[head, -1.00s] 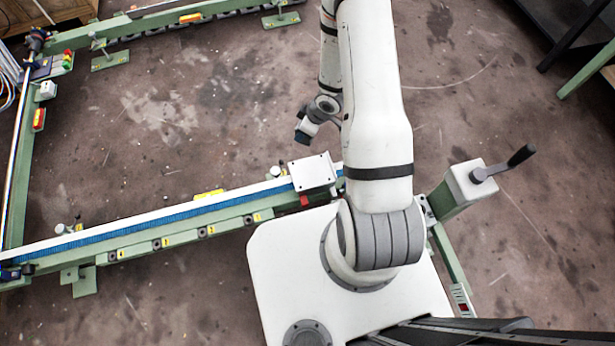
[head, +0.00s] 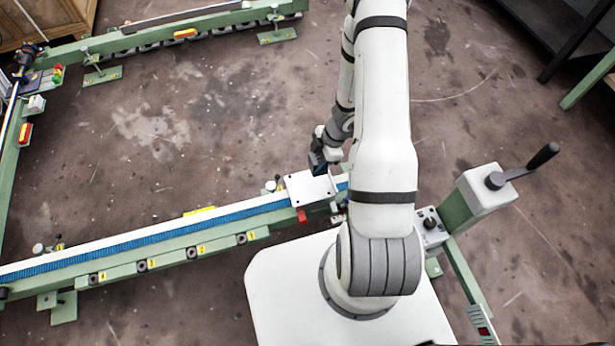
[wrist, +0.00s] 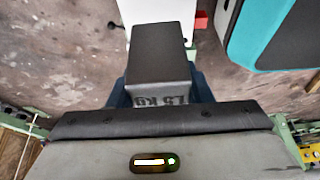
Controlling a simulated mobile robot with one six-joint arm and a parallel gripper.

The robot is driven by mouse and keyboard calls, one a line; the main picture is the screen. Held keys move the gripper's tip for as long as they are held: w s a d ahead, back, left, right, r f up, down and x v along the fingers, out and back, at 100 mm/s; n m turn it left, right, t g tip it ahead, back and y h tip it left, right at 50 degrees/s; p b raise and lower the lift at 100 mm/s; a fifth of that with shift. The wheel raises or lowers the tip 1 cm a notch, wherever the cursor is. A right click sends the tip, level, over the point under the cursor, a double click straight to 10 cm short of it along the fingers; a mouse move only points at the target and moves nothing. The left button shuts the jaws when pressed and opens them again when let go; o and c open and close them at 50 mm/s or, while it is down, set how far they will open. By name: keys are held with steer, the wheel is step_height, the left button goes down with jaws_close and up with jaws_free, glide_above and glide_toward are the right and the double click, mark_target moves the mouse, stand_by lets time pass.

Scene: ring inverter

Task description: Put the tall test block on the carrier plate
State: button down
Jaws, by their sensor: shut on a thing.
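The carrier plate (head: 309,188) is a flat, light metal plate on top of the green rail in the head view, with a red piece below its near edge. My gripper (head: 320,165) is just above or beside the plate's far edge; I cannot tell the exact height. In the wrist view my gripper (wrist: 160,94) is shut on the tall test block (wrist: 162,52), a dark grey block with a weight marking on its lighter side face. The block cannot be made out clearly in the head view.
The rail (head: 150,245) with a blue strip and yellow number labels runs left from the plate. A hand-crank post (head: 480,190) stands to the right of my arm. Small knobs stick up along the rail. The floor beyond the rail is open.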

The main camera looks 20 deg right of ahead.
steer(key=shift+f+b, duration=2.45)
steer(key=shift+f, duration=2.25)
steer(key=shift+f, duration=0.1)
steer(key=c, duration=0.7)
jaws_free()
